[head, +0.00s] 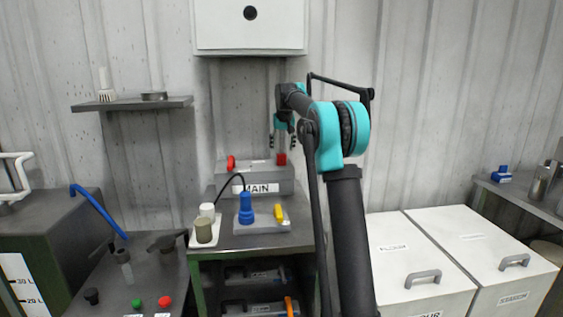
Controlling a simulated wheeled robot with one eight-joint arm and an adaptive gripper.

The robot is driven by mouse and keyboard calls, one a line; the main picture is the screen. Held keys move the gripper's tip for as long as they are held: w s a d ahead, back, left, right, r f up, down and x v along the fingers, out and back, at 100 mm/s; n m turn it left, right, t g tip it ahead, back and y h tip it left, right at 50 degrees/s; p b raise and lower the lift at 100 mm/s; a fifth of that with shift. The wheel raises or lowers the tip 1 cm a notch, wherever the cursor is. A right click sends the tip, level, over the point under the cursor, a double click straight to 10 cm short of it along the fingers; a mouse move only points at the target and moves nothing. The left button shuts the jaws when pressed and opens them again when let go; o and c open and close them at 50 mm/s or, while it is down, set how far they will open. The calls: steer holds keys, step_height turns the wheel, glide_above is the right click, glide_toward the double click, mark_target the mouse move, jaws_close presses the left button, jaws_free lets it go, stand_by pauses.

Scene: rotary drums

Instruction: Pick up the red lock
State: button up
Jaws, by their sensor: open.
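A small red block (282,159), which looks like the red lock, is at the right of the top of the grey box marked MAIN. Its finer shape is too small to tell. My gripper (284,142) points down just above the red block, with its dark fingertips apart to the left and right. The jaws are open. I cannot tell whether the fingers touch the block.
The grey table (225,247) in front holds a blue flashlight-like object (246,209), a yellow handle (278,212) and cups (204,230). A white cabinet (250,25) hangs above. My arm stands in front at the right. White lidded bins (480,237) are farther right.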

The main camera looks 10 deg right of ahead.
mark_target(282, 154)
steer(key=shift+x, duration=2.95)
steer(key=shift+s+a, duration=0.1)
steer(key=shift+s, duration=0.1)
steer(key=c, duration=1.3)
steer(key=shift+r, duration=0.1)
